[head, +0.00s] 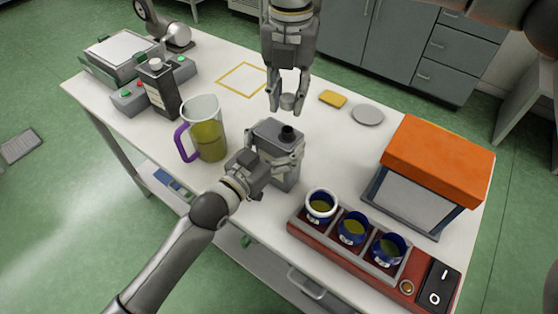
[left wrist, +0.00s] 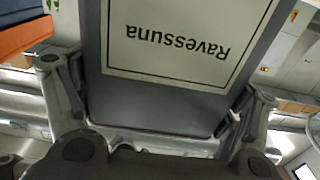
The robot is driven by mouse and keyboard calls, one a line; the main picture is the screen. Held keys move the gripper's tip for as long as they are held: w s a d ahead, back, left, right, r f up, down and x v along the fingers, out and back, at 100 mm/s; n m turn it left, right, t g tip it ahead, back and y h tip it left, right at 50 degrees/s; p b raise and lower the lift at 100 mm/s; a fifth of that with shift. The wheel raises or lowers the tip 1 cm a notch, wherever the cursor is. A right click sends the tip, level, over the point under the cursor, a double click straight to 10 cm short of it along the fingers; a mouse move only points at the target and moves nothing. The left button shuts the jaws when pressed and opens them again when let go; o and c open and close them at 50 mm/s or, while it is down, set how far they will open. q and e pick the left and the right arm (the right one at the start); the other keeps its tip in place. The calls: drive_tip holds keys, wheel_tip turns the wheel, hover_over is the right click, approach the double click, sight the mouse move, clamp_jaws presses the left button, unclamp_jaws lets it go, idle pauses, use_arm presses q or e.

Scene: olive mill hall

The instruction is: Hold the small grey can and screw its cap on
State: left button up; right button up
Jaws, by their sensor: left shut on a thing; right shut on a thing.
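The small grey can (head: 268,129) stands on the white table near its middle, with a dark open spout (head: 287,134) on top. My left gripper (head: 273,165) is shut around the can's sides. In the left wrist view the can (left wrist: 160,100) fills the middle between the fingers, its label "Ravessuna" upside down. My right gripper (head: 288,97) points down above and behind the can, shut on the small grey cap (head: 288,102). The cap is apart from the spout.
A jug of yellow-green oil with a purple handle (head: 182,143) stands left of the can. A red rack (head: 305,228) with blue cups is in front right. An orange-topped box (head: 437,155) stands right. A yellow sponge (head: 333,99) and a grey disc (head: 367,115) lie behind. A taller can (head: 159,88) stands at left.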

sight(287, 130)
use_arm(q)
drive_tip(key=shift+c, duration=0.7)
use_arm(e)
drive_tip(key=shift+f, duration=2.45)
drive_tip(key=shift+f, duration=0.1)
drive_tip(key=shift+f, duration=0.8)
drive_tip(key=shift+f, duration=0.55)
